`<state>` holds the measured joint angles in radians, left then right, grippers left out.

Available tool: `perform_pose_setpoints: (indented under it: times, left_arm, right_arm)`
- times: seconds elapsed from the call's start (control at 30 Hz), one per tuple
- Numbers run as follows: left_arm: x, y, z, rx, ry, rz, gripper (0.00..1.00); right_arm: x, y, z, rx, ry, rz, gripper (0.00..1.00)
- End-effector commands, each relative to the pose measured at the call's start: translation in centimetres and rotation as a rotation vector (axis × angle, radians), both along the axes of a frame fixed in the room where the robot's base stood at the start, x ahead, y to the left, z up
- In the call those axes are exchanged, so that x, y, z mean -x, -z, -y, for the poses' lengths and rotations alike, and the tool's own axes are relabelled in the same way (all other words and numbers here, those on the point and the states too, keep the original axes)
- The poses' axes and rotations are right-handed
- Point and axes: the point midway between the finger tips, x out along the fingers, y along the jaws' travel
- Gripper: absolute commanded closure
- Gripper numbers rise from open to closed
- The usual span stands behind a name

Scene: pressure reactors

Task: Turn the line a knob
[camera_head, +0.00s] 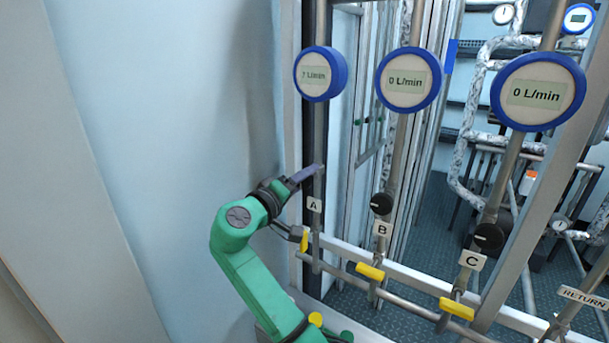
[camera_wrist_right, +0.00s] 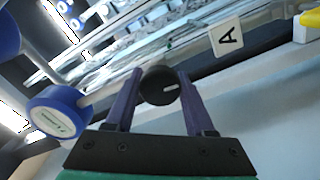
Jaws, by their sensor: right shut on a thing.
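The line A knob (camera_wrist_right: 160,86) is black and round with a white mark. In the right wrist view it sits between the two purple fingers of my right gripper (camera_wrist_right: 159,74), which is shut on it. In the head view my right gripper (camera_head: 306,175) reaches the line A pipe just above the A label (camera_head: 314,205), and its fingers hide the knob. The line A flow meter (camera_head: 314,75) above has a blue rim; its reading looks like 7 L/min, though the digit is small. My left gripper is not in view.
Lines B and C stand to the right, with black knobs (camera_head: 381,204) (camera_head: 488,237) and meters (camera_head: 408,80) (camera_head: 538,92) reading 0 L/min. Yellow valve handles (camera_head: 370,271) (camera_head: 456,308) sit below them. A pale blue wall (camera_head: 160,120) is on the left.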

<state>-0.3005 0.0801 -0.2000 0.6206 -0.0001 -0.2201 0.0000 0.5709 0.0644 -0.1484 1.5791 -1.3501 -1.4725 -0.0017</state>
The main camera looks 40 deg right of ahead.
Motion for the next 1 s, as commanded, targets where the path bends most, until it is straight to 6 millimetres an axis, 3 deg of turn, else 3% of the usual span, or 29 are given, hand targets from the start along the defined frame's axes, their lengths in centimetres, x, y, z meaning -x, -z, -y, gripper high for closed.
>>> perform_pose_setpoints:
  times: [0.6, 1.0]
  left_arm:
    - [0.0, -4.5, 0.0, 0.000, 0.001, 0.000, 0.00]
    - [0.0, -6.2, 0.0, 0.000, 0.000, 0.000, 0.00]
  right_arm:
    - [0.0, -0.3, 0.0, 0.162, 0.000, -0.539, 1.00]
    - [0.0, 0.0, 0.0, 0.222, 0.000, -0.736, 1.00]
